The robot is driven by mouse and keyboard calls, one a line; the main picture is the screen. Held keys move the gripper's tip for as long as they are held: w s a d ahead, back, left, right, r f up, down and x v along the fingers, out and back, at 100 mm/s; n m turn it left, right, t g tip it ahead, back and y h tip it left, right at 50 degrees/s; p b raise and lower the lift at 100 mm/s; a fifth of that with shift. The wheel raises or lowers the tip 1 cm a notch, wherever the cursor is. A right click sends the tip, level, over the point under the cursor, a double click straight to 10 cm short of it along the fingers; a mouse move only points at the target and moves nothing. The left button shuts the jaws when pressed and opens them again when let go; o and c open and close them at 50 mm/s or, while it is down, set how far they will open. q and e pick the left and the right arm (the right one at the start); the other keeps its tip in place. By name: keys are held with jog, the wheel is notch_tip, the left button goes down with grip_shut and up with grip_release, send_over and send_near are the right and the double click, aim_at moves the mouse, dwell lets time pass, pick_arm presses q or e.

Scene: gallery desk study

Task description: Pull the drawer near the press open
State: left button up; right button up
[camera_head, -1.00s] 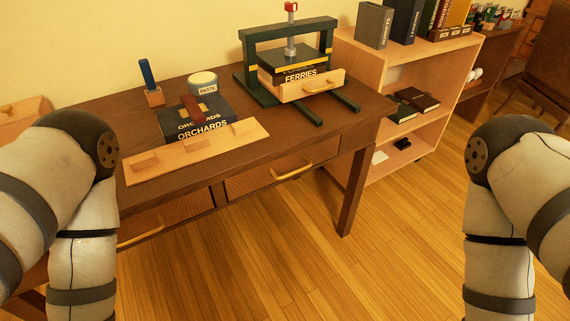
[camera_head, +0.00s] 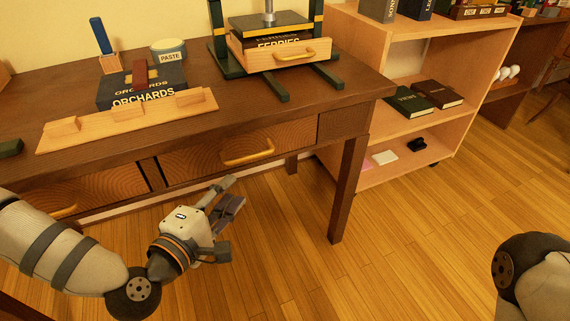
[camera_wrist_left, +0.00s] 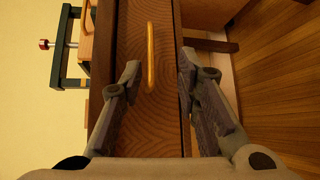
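The drawer near the press (camera_head: 190,158) is the right one under the desk top, its wood front flush with the desk. Its brass bar handle (camera_head: 248,152) shows in full. The dark green press (camera_head: 218,62) stands on the desk above it. My left gripper (camera_head: 232,192) is open and empty, below and in front of the drawer, apart from the handle. In the left wrist view the drawer front (camera_wrist_left: 140,130) and handle (camera_wrist_left: 152,55) lie beyond and between my spread fingers (camera_wrist_left: 160,66). My right gripper is out of view.
A second drawer (camera_head: 110,185) is to the left. A book (camera_head: 112,92), paste jar (camera_head: 168,50) and light wooden strip (camera_head: 90,130) are on the desk. The desk leg (camera_head: 348,190) and a shelf unit (camera_head: 455,55) stand right. The floor in front is clear.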

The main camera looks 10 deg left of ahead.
aim_at(250, 158)
pick_arm(q)
jog(key=x, duration=0.8)
jog(key=a+r+x, duration=0.1)
jog(key=x, duration=0.3)
jog(key=shift+w+a+r+b, duration=0.1)
jog(key=shift+w+b, duration=0.3)
grip_shut()
